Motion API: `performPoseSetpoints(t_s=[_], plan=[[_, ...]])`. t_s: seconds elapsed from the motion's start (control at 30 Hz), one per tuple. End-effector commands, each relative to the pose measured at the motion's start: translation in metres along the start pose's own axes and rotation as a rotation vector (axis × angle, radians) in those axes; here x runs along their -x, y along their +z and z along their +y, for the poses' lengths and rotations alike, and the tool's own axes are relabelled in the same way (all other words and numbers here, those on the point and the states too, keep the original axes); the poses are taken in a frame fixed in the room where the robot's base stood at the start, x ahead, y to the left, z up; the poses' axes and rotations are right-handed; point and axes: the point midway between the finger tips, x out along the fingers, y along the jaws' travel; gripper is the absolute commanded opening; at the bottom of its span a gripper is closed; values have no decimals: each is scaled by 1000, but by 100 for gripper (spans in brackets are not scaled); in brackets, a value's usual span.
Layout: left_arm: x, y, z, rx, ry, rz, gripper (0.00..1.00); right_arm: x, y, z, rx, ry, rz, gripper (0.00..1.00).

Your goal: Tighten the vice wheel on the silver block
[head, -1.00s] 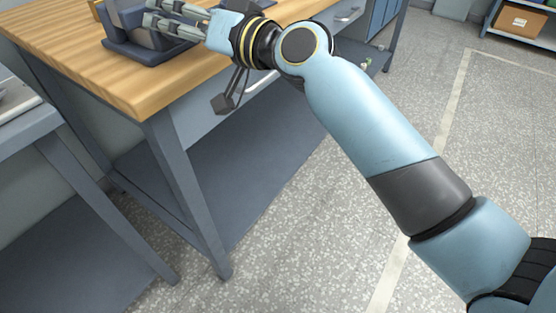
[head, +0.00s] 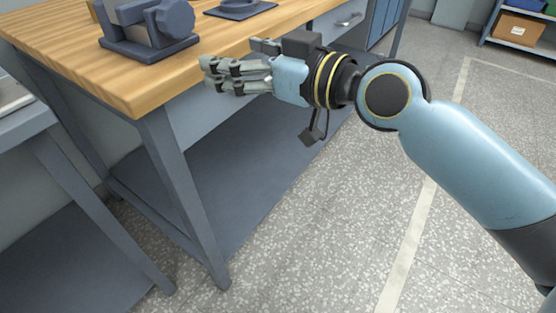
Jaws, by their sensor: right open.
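The vice (head: 150,47) stands on the wooden bench top at the upper left, cut off by the top edge of the view. Its blue-grey wheel (head: 174,20) faces right, towards my right arm. A silver block (head: 134,10) shows partly at the top of the vice. My right gripper (head: 206,76) is open and empty, held in front of the bench's near edge with its fingers pointing left. It is apart from the wheel, below and to the right of it. My left gripper is out of view.
The wooden bench (head: 85,58) has grey legs and a lower shelf. Another grey table (head: 25,125) stands at the left edge. A shelf with a cardboard box (head: 519,26) is at the far right. The floor is clear.

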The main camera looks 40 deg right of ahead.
Motion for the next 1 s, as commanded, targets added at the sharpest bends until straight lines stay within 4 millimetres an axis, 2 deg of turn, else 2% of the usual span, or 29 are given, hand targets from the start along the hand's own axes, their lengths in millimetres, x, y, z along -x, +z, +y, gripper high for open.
performPoseSetpoints(t_s=[0.1, 0.47, 0.8, 1.0], plan=[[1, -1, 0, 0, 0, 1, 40, -3, 27, 5, -6, 15, -53, 78], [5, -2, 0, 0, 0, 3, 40, -4, 106, 16, -28, 55, -204, 78], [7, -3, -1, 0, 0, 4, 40, 6, 180, 22, -51, 88, -346, 78], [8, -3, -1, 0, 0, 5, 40, 15, 212, 23, -59, 102, -409, 78]])
